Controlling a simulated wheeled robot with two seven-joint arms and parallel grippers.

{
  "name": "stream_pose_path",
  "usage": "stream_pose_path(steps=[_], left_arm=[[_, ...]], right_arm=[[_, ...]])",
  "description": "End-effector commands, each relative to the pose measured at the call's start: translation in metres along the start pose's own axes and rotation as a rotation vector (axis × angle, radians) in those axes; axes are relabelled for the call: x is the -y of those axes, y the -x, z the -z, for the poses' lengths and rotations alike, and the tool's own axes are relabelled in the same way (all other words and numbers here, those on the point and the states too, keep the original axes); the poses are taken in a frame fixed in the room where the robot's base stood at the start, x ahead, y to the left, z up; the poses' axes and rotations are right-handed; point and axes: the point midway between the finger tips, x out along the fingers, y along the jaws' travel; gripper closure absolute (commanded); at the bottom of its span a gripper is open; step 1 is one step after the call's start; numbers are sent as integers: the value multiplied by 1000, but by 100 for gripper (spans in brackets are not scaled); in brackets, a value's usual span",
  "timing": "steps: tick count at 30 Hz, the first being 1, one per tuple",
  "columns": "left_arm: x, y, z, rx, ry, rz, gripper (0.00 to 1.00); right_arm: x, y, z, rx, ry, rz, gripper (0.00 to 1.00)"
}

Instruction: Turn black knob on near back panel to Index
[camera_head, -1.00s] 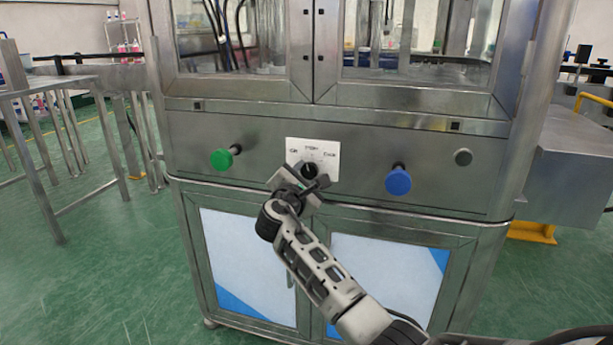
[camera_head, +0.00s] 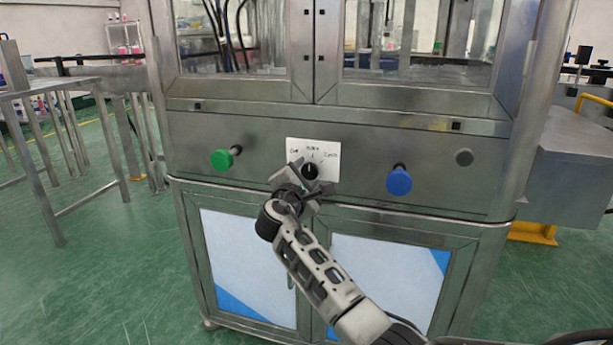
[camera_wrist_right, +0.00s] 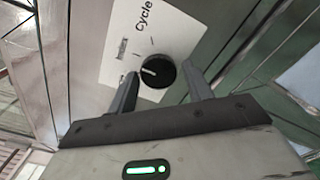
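The black knob (camera_head: 310,171) sits on a white label plate (camera_head: 327,158) in the middle of the machine's near panel. It shows larger in the right wrist view (camera_wrist_right: 159,71), where the printed word "Cycle" is readable and a smaller word lies to its left. The knob's white pointer mark points roughly left in that view. My right gripper (camera_head: 309,181) is open at the knob, tilted, with one finger on each side in the wrist view (camera_wrist_right: 163,73). Gaps show between the fingers and the knob. My left gripper is not in view.
A green button (camera_head: 222,159) sticks out left of the plate and a blue button (camera_head: 399,181) right of it. Cabinet doors are below. A metal table (camera_head: 60,84) stands at the left.

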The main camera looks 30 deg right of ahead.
Motion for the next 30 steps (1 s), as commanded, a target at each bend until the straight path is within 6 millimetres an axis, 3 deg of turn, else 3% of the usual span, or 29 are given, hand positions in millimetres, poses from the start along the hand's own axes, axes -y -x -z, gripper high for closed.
stream_pose_path(steps=[9,14,19,30], left_arm=[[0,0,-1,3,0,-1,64],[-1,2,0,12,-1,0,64],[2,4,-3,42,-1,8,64],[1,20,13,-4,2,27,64]], right_arm=[[0,1,0,-1,1,-1,41],[-1,14,0,-3,1,-3,41],[-2,49,0,-5,-1,-3,41],[0,133,0,-3,0,0,41]])
